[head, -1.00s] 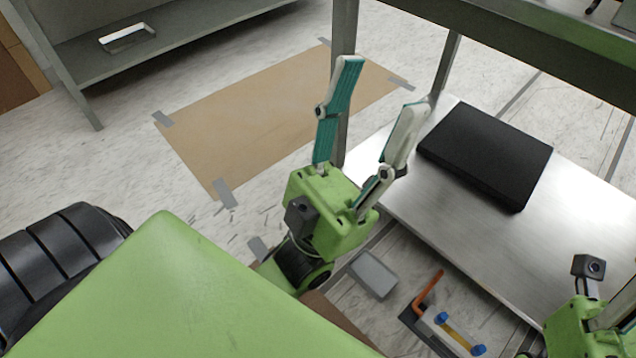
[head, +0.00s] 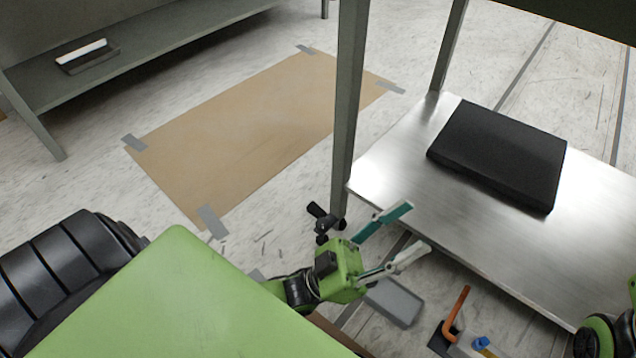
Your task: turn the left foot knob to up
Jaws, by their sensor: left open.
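A black lobed knob (head: 322,220) sits low at the foot of the near grey table leg (head: 348,110), just above the floor. My left gripper (head: 415,230) is open and empty, its teal finger and pale finger spread and pointing right. Its green body is just below and right of the knob, and its fingers extend past the leg toward the shelf edge. I cannot tell whether it touches the leg. Part of my right arm (head: 597,338) shows at the lower right; its fingers are outside the picture.
A steel lower shelf (head: 390,170) carries a flat black slab (head: 500,155). A grey tray (head: 393,302) and an orange-handled tool (head: 455,312) lie in front. A taped brown sheet (head: 265,130) covers floor to the left. A grey bench (head: 150,50) stands behind.

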